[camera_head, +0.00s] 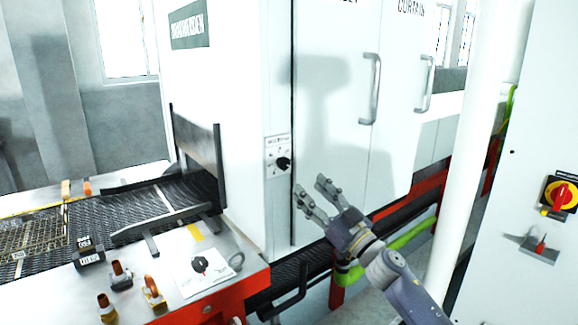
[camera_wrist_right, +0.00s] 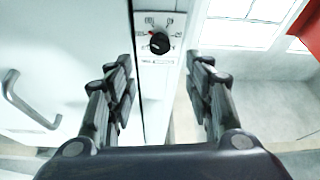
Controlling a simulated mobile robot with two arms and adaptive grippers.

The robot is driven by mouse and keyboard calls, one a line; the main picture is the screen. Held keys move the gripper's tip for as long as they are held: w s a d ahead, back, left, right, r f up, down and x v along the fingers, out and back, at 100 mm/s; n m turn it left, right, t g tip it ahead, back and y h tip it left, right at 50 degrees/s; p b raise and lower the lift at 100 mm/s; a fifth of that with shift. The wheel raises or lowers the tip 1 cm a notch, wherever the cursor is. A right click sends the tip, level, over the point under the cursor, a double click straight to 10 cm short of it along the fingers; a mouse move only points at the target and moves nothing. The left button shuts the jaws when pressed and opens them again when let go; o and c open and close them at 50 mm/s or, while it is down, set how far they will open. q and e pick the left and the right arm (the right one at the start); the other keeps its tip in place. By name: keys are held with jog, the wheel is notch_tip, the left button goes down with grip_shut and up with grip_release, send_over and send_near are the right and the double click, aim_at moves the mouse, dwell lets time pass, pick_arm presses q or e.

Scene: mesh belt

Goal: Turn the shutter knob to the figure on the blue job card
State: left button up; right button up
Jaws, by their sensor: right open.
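The shutter knob (camera_head: 284,164) is a black round knob on a small white dial plate (camera_head: 271,148), on the narrow front face of the white machine. In the right wrist view the knob (camera_wrist_right: 160,44) sits ahead between my fingers, with a small red mark at its upper left; the figures around it are too small to read. My right gripper (camera_head: 309,189) is open and empty, to the right of and below the knob in the head view, apart from it. Its spread fingers also show in the wrist view (camera_wrist_right: 160,78). I cannot make out a blue job card. My left gripper is out of view.
Door handles (camera_head: 371,88) stand out from the white doors at right. A steel table (camera_head: 238,283) at lower left bears a white card with a black dial (camera_head: 203,267) and several small fittings beside the mesh belt (camera_head: 120,212). A white post (camera_head: 468,150) stands at right.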

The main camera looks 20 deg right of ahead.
aim_at(286, 165)
jog(key=p+x, duration=0.1)
jog(key=x, duration=0.7)
jog(key=shift+w+a, duration=0.1)
jog(key=shift+w, duration=0.25)
jog(key=shift+p+x, duration=0.3)
jog(key=shift+x, duration=0.45)
jog(key=c, duration=1.1)
